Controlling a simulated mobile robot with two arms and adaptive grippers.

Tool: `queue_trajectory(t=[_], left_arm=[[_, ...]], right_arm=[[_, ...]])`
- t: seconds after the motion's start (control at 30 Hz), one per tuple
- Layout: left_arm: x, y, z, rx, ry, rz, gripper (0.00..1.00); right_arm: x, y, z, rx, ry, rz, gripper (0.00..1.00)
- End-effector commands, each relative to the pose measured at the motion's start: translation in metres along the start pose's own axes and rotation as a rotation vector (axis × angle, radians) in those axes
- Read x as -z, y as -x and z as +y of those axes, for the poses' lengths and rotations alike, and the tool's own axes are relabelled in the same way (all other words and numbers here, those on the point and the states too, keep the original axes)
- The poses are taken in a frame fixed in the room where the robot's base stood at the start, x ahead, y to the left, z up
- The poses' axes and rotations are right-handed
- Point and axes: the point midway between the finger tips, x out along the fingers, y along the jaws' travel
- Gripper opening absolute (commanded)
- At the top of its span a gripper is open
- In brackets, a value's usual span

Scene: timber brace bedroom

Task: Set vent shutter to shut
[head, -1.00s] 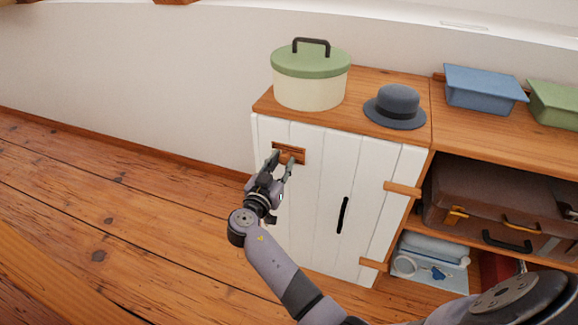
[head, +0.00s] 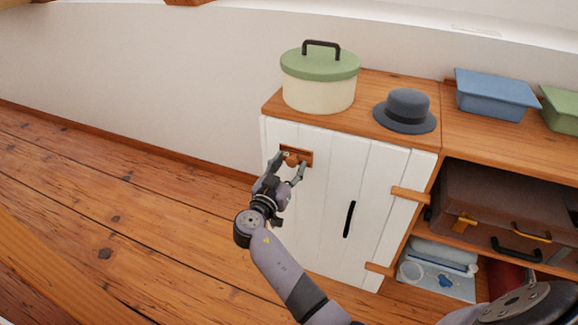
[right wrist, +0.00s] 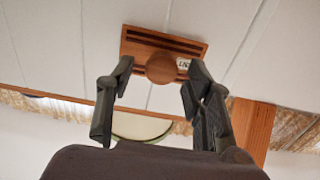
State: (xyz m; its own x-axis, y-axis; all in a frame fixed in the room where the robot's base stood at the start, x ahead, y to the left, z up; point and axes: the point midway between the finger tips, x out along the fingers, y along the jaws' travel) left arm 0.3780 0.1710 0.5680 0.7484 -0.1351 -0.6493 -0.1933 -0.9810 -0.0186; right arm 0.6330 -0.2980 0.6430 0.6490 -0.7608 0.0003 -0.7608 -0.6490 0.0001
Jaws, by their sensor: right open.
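The vent shutter (head: 308,159) is a small brown wooden plate with dark slots, set high on the white cabinet door. It also shows in the right wrist view (right wrist: 196,48), with a round wooden knob (right wrist: 160,68) and a partly hidden white label to the knob's right. My right gripper (head: 292,166) is open at the shutter. In the right wrist view its fingertips (right wrist: 161,75) stand apart on either side of the knob, with visible gaps; I cannot tell how deep they reach around it. My left gripper is not in view.
On the cabinet top stand a cream tin with a green lid (head: 320,92) and a grey hat (head: 405,109). The door has a black handle (head: 349,219). A brown suitcase (head: 500,205) lies on the shelf at right. Wooden floor at left is clear.

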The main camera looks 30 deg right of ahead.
Motion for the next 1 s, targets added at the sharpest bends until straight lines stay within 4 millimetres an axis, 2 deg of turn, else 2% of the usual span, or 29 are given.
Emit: queue_trajectory(t=[0.13,0.4,0.5,0.63,1.0], left_arm=[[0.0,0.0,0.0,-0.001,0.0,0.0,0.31],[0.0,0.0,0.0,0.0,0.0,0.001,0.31],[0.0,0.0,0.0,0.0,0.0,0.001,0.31],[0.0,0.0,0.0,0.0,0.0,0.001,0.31],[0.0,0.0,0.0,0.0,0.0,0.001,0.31]], right_arm=[[-0.001,0.014,-0.001,0.001,0.0,-0.003,0.47],[-0.001,0.058,0.0,0.002,-0.001,-0.002,0.47],[-0.001,0.069,0.0,0.0,0.0,-0.002,0.47],[0.0,0.074,0.0,0.0,0.0,0.0,0.47],[0.0,0.075,0.0,0.0,0.0,0.0,0.47]])
